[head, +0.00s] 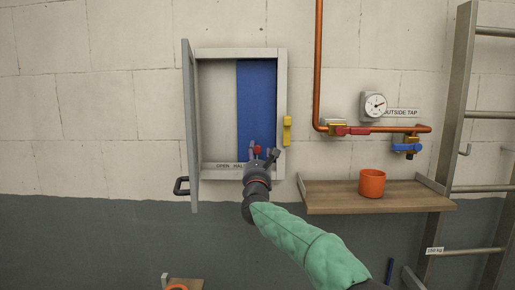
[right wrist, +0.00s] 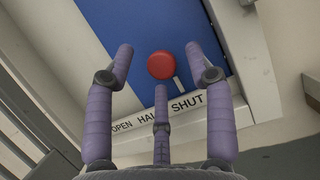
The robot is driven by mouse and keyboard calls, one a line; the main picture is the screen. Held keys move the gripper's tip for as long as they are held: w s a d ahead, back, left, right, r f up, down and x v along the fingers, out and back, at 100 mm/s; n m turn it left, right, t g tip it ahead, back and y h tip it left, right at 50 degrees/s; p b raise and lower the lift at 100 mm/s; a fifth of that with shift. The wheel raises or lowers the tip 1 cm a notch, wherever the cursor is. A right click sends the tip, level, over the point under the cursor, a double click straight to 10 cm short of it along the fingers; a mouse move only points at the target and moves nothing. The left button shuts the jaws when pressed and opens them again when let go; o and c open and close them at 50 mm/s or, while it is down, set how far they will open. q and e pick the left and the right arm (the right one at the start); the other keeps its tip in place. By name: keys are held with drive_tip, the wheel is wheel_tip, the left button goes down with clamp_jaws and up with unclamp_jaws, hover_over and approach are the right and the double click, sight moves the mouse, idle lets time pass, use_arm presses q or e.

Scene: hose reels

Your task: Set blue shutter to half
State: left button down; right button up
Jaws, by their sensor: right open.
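The blue shutter (head: 256,100) stands in a grey wall cabinet and covers the right part of its opening; the left part shows a pale back. Its red knob (head: 258,149) is near the bottom, and it also shows in the right wrist view (right wrist: 161,65). A label strip (right wrist: 160,112) below reads OPEN, HALF, SHUT, with HALF partly hidden by a finger. A small white mark (right wrist: 178,86) on the shutter is just above SHUT. My right gripper (head: 264,154) is open, its purple fingers spread around the knob without visibly closing on it. My left gripper is out of view.
The cabinet door (head: 190,120) stands open at the left, with a black handle (head: 181,186). A yellow latch (head: 287,130) is on the right frame. Right of it are a wooden shelf (head: 340,196) with an orange cup (head: 372,183), copper pipework (head: 317,70) and a ladder (head: 455,110).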

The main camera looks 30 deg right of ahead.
sight(240, 143)
drive_tip(key=shift+w+d, duration=0.3)
drive_tip(key=shift+w, duration=0.5)
drive_tip(key=shift+s, duration=0.25)
drive_tip(key=shift+c, duration=0.6)
drive_tip(key=shift+w+r, duration=0.1)
clamp_jaws()
drive_tip(key=shift+w+a, duration=0.1)
drive_tip(key=shift+a, duration=0.2)
drive_tip(key=w+a, duration=0.1)
drive_tip(key=w+a+b, duration=0.1)
drive_tip(key=a, duration=0.1)
drive_tip(key=w+a+b, duration=0.1)
drive_tip(key=shift+a+r, duration=0.15)
drive_tip(key=shift+a, duration=0.2)
drive_tip(key=shift+s+d+r, duration=0.1)
drive_tip(key=shift+s+d, duration=0.05)
drive_tip(key=shift+o, duration=0.6)
unclamp_jaws()
